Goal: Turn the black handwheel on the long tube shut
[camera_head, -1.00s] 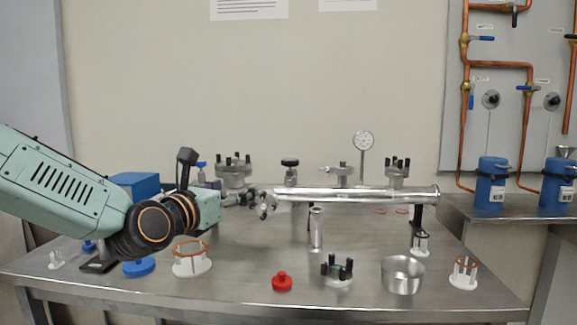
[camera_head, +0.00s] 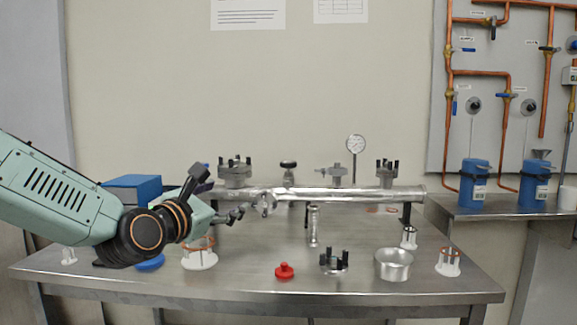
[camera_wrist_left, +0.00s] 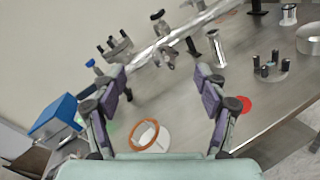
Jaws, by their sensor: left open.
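The long silver tube (camera_head: 350,194) lies level above the steel table, on supports. A black handwheel (camera_head: 289,164) stands upright just behind it, left of the tube's middle. A dark knob (camera_wrist_left: 157,15) at the top of the left wrist view looks like the same handwheel. My left gripper (camera_head: 237,213) is near the tube's left end, in front and left of the handwheel. In the left wrist view, its fingers (camera_wrist_left: 160,85) are spread with nothing between them. The tube and a silver clamp (camera_wrist_left: 165,52) lie beyond the fingertips. My right gripper does not show.
A blue box (camera_head: 133,188) sits at left.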

